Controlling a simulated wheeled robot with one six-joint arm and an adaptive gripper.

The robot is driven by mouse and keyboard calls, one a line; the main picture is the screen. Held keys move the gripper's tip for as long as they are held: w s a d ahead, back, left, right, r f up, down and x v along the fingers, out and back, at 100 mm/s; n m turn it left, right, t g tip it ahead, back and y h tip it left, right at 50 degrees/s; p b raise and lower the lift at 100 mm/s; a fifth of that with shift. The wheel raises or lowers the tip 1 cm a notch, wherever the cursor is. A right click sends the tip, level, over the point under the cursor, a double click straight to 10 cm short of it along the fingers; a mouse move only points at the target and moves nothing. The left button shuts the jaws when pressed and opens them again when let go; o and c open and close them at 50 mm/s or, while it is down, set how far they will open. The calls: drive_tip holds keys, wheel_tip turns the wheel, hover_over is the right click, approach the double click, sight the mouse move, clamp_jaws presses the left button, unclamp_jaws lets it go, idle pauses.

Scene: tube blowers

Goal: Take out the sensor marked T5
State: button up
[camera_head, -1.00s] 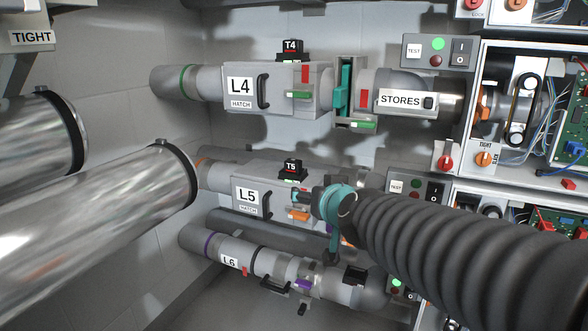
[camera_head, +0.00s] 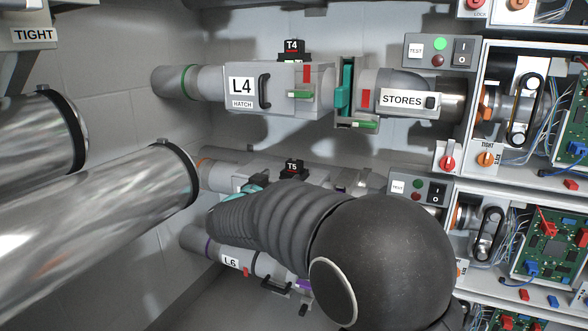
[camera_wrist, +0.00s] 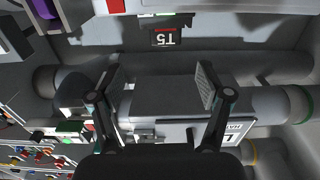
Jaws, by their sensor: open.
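The sensor marked T5 (camera_head: 292,170) is a small black block on top of the L5 pipe housing (camera_head: 232,178). In the wrist view its label (camera_wrist: 172,38) appears upside down, above and beyond my gripper's fingers. My gripper (camera_wrist: 158,88) is open, its two fingers apart with nothing between them. In the head view my arm covers most of the L5 housing, and the fingers are hidden apart from a bit of teal at the wrist.
Above is the L4 pipe housing (camera_head: 270,90) with sensor T4 (camera_head: 291,48). The L6 pipe (camera_head: 232,257) runs below. Metal ducts (camera_head: 110,215) stand at the left. Open cabinets with wires and boards (camera_head: 545,240) are at the right.

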sight(292, 163)
drive_tip(key=x, duration=0.5)
drive_tip(key=shift+w+d, duration=0.1)
drive_tip(key=shift+w, duration=0.25)
drive_tip(key=shift+a+r+x, duration=0.1)
drive_tip(key=shift+a+x, duration=0.1)
drive_tip(key=shift+x, duration=1.15)
drive_tip(key=shift+a+r+x, duration=0.1)
drive_tip(key=shift+a+x, duration=0.05)
drive_tip(key=shift+x, duration=1.2)
drive_tip(key=shift+w, duration=0.1)
drive_tip(key=c, duration=1.3)
